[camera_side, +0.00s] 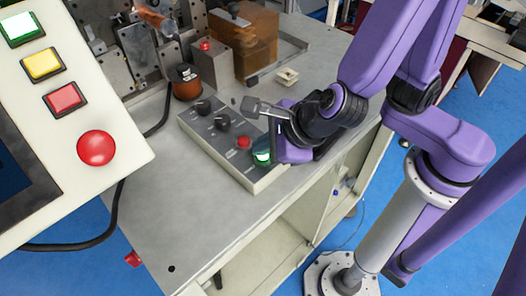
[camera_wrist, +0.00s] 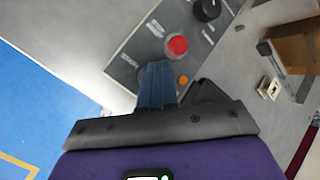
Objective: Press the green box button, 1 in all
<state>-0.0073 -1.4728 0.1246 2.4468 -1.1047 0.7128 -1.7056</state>
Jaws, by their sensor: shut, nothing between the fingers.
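The green box button (camera_side: 262,156) sits at the near end of the grey control box (camera_side: 213,140) in the side view, looking bright. My gripper (camera_side: 270,149) is right at this button, on its right side in the picture. Whether a fingertip touches the button cannot be told. In the wrist view my gripper (camera_wrist: 157,66) shows its blue-grey fingers shut together with nothing between them, over the box top. The green button is not seen there; the fingers and hand cover part of the box.
A red button (camera_side: 244,143) stands next to the green one; it also shows in the wrist view (camera_wrist: 176,45). Black knobs (camera_side: 222,122) lie farther along the box. A large tilted panel (camera_side: 70,120) fills the left foreground. A copper coil (camera_side: 186,82) stands behind the box.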

